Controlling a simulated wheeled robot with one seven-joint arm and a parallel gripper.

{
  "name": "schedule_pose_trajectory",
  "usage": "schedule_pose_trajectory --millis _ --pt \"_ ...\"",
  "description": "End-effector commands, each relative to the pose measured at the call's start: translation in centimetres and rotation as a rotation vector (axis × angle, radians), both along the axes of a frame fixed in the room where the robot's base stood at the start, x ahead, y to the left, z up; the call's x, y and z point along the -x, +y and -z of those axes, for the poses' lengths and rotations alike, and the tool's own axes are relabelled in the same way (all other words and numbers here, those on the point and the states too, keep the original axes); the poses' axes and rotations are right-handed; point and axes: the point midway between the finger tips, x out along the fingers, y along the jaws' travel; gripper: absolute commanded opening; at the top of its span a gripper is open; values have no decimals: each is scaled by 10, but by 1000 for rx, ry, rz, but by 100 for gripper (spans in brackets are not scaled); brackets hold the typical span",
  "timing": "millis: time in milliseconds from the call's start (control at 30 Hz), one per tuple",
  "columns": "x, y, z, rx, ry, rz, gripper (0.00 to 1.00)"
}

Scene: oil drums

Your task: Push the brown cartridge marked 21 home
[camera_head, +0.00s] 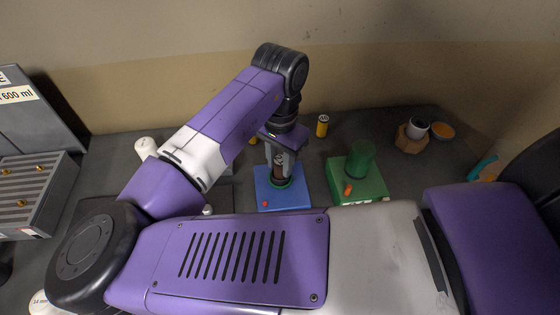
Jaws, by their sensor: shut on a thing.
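The brown cartridge (281,169) stands upright between the fingers of my gripper (281,170). The gripper points down and is shut on it. The cartridge's lower end is at a green ring (281,183) on a blue base (267,198). I cannot tell how deep it sits in the ring. A light mark shows on the cartridge's upper part, but it is too small to read. The gripper and wrist hide part of the cartridge and the back of the blue base.
A green base (372,188) with a green cylinder (361,160) and an orange part stands just right. Behind are a yellow cylinder (322,126) and, farther right, a wooden holder (407,138). A grey slotted box (38,190) is at left. My arm hides much of the front.

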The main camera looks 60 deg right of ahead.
Motion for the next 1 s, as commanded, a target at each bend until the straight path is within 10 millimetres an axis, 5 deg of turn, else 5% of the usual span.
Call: schedule_pose_trajectory --millis 100,533,567,667,1000 --pt "0 0 0 0 -1 0 0" --pt "0 0 4 0 -1 0 0" --pt "0 0 4 0 -1 0 31" --pt "0 0 3 0 -1 0 51" --pt "0 0 2 0 -1 0 55"
